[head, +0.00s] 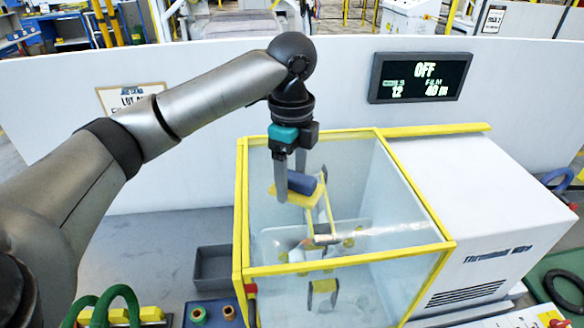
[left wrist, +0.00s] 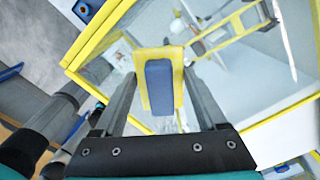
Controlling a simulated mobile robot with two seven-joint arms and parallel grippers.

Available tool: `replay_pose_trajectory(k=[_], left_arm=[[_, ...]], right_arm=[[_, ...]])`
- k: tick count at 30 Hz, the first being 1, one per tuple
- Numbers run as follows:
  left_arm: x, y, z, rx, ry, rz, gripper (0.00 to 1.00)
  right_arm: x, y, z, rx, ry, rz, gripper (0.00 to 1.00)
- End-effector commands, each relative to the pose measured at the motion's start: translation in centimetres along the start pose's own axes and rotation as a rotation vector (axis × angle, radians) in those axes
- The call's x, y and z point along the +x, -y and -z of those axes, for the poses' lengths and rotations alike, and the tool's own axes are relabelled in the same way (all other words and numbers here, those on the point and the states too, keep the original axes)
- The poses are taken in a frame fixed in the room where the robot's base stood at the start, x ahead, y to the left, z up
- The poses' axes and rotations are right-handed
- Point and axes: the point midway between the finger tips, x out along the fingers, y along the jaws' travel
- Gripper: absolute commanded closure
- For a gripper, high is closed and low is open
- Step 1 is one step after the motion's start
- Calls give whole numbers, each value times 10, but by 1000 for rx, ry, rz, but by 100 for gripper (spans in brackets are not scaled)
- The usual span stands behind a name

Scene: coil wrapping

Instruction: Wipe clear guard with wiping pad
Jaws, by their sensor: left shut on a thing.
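The wiping pad (head: 303,183) has a blue grip on a yellow base. My left gripper (head: 298,190) is shut on its blue grip, fingers pointing down. In the left wrist view the pad (left wrist: 159,85) sits between the two fingers. The clear guard (head: 348,262) is a see-through box with a yellow frame, beside a white machine. The pad overlaps the guard's clear top in the head view; I cannot tell whether it touches. The guard's yellow frame also shows in the left wrist view (left wrist: 98,33). My right gripper is not in view.
The white machine housing (head: 480,195) stands against the guard's right side. A dark display (head: 420,77) reading OFF is on the white partition behind. A grey bin (head: 213,268) and a blue tray (head: 212,314) with small rings lie left of the guard. Green hoses (head: 108,300) arch at lower left.

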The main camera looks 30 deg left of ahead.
Motion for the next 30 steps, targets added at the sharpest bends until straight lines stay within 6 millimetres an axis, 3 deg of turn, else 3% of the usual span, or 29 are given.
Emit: replay_pose_trajectory(k=[12,30], left_arm=[[-37,3,-4,-10,-1,2,78],[-40,2,-5,-11,0,0,78]], right_arm=[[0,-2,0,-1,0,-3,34],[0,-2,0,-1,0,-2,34]])
